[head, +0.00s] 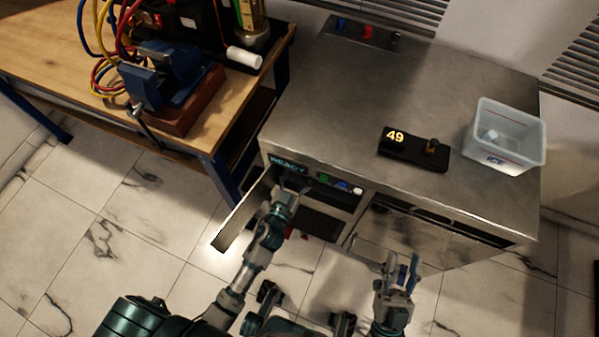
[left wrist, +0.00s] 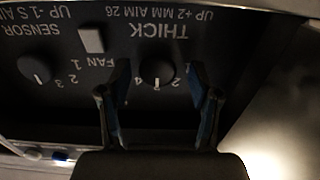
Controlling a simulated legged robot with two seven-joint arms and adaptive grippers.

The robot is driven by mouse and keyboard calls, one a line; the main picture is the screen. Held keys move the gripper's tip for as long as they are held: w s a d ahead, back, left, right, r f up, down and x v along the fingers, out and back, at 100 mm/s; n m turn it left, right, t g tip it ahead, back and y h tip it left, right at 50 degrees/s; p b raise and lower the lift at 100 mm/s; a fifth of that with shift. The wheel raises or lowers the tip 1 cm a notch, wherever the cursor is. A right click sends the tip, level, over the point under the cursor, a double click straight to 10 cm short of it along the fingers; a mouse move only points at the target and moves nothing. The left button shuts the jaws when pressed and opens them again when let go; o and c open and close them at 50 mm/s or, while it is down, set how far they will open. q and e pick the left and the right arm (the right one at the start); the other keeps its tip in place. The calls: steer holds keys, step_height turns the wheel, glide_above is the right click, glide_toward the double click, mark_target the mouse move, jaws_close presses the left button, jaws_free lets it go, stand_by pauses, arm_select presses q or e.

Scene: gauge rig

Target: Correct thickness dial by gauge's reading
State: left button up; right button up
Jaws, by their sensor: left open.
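The THICK dial (left wrist: 157,72) is a dark round knob on a black panel, upside down in the left wrist view. Its pale mark points down in the picture, between a 4 and a 2. My left gripper (left wrist: 155,90) is open, one blue-padded finger on each side of the dial; I see a gap on both sides. In the head view the left gripper (head: 292,186) reaches into the open cabinet front. The gauge (head: 414,149) is a black block on the steel top, reading 49. My right gripper (head: 401,262) is open and empty before the cabinet.
A SENSOR dial (left wrist: 36,69) and a pale FAN switch (left wrist: 91,40) sit beside the THICK dial. A READY display (head: 287,165) is on the cabinet front. An open door (head: 240,217) stands left of my left arm. An ICE bin (head: 506,137) stands on the top.

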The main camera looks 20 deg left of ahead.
arm_select(q)
steer(key=shift+w+d, duration=0.1)
steer(key=shift+w, duration=0.1)
steer(key=shift+d+r, duration=0.1)
arm_select(e)
steer(key=shift+d, duration=0.25)
arm_select(q)
steer(key=c, duration=1.1)
arm_select(e)
steer(key=shift+a, duration=0.1)
